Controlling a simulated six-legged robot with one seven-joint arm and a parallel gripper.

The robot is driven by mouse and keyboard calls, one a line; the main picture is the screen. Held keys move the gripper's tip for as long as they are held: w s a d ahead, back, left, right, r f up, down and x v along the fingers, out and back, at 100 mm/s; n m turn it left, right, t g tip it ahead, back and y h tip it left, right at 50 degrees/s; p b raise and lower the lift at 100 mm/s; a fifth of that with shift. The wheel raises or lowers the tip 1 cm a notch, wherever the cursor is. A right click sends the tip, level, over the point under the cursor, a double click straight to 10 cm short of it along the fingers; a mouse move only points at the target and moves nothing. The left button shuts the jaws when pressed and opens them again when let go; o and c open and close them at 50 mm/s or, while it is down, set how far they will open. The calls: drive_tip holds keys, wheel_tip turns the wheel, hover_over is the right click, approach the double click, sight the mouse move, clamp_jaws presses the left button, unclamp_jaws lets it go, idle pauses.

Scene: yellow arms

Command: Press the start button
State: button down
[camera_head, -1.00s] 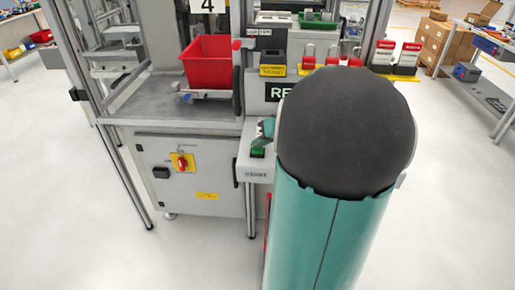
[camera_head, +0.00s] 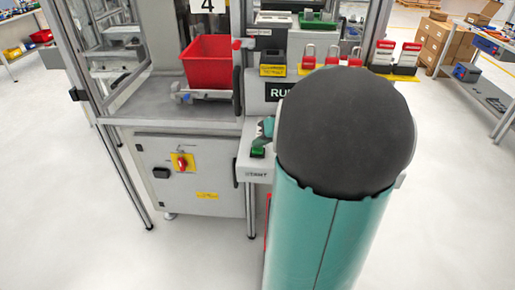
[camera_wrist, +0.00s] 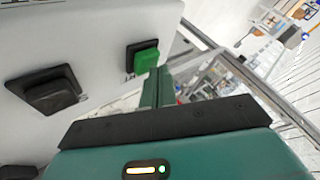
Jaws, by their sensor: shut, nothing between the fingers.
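The green start button (camera_head: 257,152) sits on the grey control box (camera_head: 254,173) at the machine's front. In the wrist view the green button (camera_wrist: 146,59) stands in a black frame on the pale panel. My gripper (camera_wrist: 156,84) is shut and empty, its green fingers just below and beside the button. The tips look very close to the button; I cannot tell whether they touch. In the head view, my gripper (camera_head: 265,133) is mostly hidden behind my arm, just above the button. The display (camera_head: 279,91) reads "RU", the rest hidden by my arm.
A black button (camera_wrist: 48,92) is on the same panel, left of the green one. A red bin (camera_head: 209,62) stands on the machine's shelf. A red and yellow rotary switch (camera_head: 182,162) is on the cabinet below.

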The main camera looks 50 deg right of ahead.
sight(261, 150)
drive_tip(key=shift+r, duration=0.55)
drive_tip(key=shift+r, duration=2.5)
drive_tip(key=s+a+n+g+h, duration=0.1)
drive_tip(key=s+a+n, duration=0.2)
drive_tip(key=a, duration=1.3)
drive_tip(key=s+a+n+g+h, duration=0.1)
drive_tip(key=s+a, duration=0.5)
drive_tip(key=a, duration=1.1)
drive_tip(key=shift+f+n+g, duration=0.2)
drive_tip(key=shift+n+g, duration=0.5)
drive_tip(key=shift+n, duration=0.4)
